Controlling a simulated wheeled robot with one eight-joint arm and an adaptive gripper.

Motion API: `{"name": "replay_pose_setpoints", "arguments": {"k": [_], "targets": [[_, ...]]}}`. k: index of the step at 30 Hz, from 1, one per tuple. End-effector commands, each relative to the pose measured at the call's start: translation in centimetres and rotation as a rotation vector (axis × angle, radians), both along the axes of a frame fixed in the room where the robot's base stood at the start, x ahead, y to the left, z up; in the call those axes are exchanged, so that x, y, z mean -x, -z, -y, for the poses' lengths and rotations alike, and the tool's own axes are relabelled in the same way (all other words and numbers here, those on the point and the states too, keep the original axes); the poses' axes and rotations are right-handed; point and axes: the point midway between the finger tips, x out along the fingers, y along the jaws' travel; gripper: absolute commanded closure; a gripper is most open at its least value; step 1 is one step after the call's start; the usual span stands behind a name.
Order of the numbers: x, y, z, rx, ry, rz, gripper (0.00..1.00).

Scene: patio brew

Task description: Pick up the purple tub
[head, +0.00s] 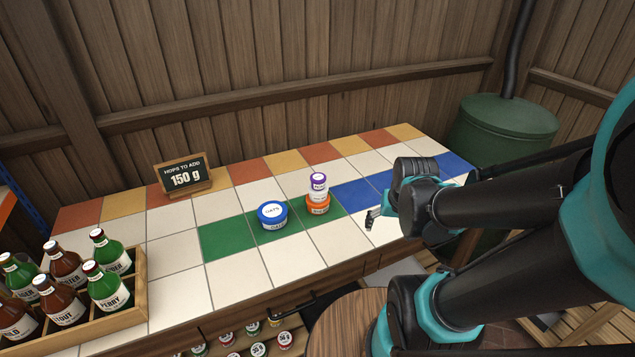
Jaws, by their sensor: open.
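The purple tub (318,181) is the small top piece of a short stack on the tiled counter (238,274). Under it are a white tub (317,194) and a wider orange tub (318,206) at the bottom, on a green tile. My gripper (375,216) is to the right of the stack and apart from it, over the white and blue tiles. It is open and nothing shows in it. The arm hides part of its jaws.
A wide blue tub (272,216) stands just left of the stack. A wooden crate (141,290) of bottles fills the front left. A green barrel (503,130) stands beyond the right end.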

Motion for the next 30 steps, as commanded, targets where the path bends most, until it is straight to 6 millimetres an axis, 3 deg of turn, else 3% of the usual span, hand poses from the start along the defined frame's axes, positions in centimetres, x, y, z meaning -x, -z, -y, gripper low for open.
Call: {"name": "replay_pose_setpoints", "arguments": {"k": [6, 15, 24, 30], "targets": [[-6.2, -5.4, -3.7, -0.125, 0.324, -0.098, 0.37], [-12.9, -13.8, -11.0, -0.229, 0.869, -0.234, 0.37], [-15.9, -20.2, -17.2, -0.239, 1.308, -0.293, 0.37], [-16.2, -21.0, -18.4, -0.236, 1.400, -0.296, 0.37]]}}
